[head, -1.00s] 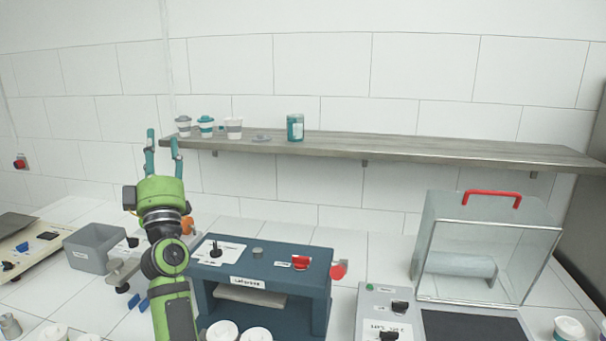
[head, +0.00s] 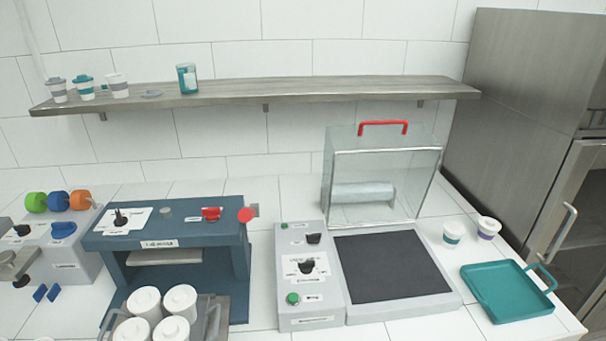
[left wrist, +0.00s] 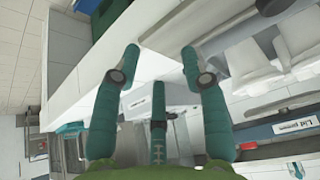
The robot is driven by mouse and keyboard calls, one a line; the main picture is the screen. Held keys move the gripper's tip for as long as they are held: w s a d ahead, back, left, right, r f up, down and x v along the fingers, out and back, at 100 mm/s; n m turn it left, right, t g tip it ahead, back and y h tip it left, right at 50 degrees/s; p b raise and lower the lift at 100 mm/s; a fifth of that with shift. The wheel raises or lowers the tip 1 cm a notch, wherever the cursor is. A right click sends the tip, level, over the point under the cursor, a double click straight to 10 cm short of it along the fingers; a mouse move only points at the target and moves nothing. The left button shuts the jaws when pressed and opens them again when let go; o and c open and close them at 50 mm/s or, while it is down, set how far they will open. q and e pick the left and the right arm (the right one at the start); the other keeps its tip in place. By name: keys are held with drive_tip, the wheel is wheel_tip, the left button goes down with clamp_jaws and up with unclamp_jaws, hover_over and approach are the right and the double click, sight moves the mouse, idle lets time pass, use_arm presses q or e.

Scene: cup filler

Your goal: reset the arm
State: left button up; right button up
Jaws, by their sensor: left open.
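My left gripper (left wrist: 160,62) shows in the left wrist view with its teal fingers spread apart. Nothing is between the fingers. A white surface and its edge lie behind them, and the view is tilted. My left arm does not show in the head view now. My right gripper is in neither view.
A wooden shelf (head: 300,90) with several cups runs along the wall. Below stand a blue machine (head: 180,220), a control box (head: 308,270), a clear red-handled cover (head: 385,170) and a teal tray (head: 505,290). Lidded white cups (head: 180,300) crowd the front. A steel cabinet (head: 530,90) stands right.

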use_arm(q)
drive_tip(key=s+f+g, duration=0.3)
drive_tip(key=s, duration=0.5)
drive_tip(key=s+f+g+b, duration=0.2)
drive_tip(key=f+b, duration=1)
drive_tip(key=f, duration=2.5)
drive_tip(key=s+a+f+b, duration=0.2)
drive_tip(key=s+f+b, duration=0.5)
drive_tip(key=s+f, duration=0.8)
wheel_tip(320, 180, down, 4)
drive_tip(key=shift+s+r+m+y, duration=0.1)
drive_tip(key=shift+s+m+y, duration=0.2)
drive_tip(key=shift+m, duration=0.1)
